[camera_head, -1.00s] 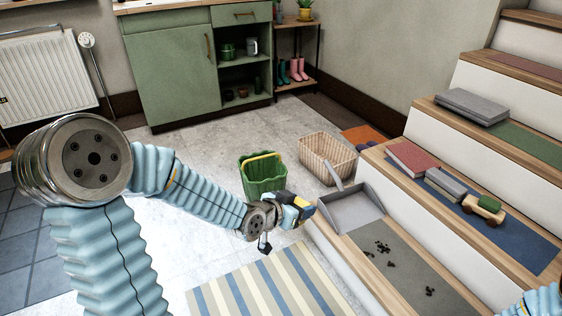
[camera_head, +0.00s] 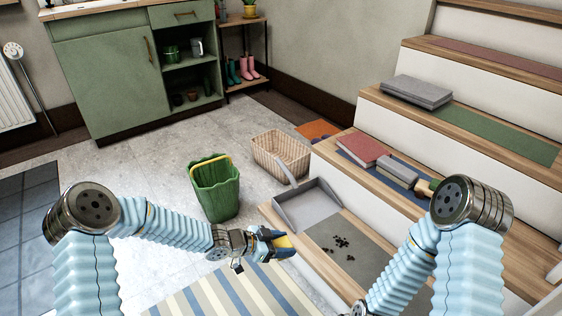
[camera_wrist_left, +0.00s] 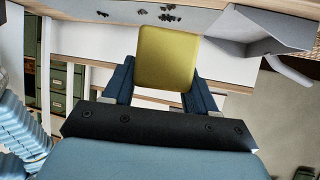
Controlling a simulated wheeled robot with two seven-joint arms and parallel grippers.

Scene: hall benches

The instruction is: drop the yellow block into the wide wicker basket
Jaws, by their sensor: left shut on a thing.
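The yellow block (camera_wrist_left: 166,58) is held between the two dark fingers of my left gripper (camera_wrist_left: 160,85) in the left wrist view. In the head view my left gripper (camera_head: 278,240) is shut on the yellow block (camera_head: 284,241), in the air in front of the lowest step. The wide wicker basket (camera_head: 281,155) stands on the floor beyond the gripper, beside the stairs. Its inside is only partly visible. My right arm shows at the right, but its gripper is not clearly visible at the bottom edge.
A green bucket (camera_head: 214,188) with a yellow handle stands left of the basket. A grey dustpan (camera_head: 308,206) lies on the lowest step by dark crumbs (camera_head: 341,243). A red book (camera_head: 362,149) and grey book (camera_head: 416,92) lie higher up. A striped rug (camera_head: 235,295) covers the near floor.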

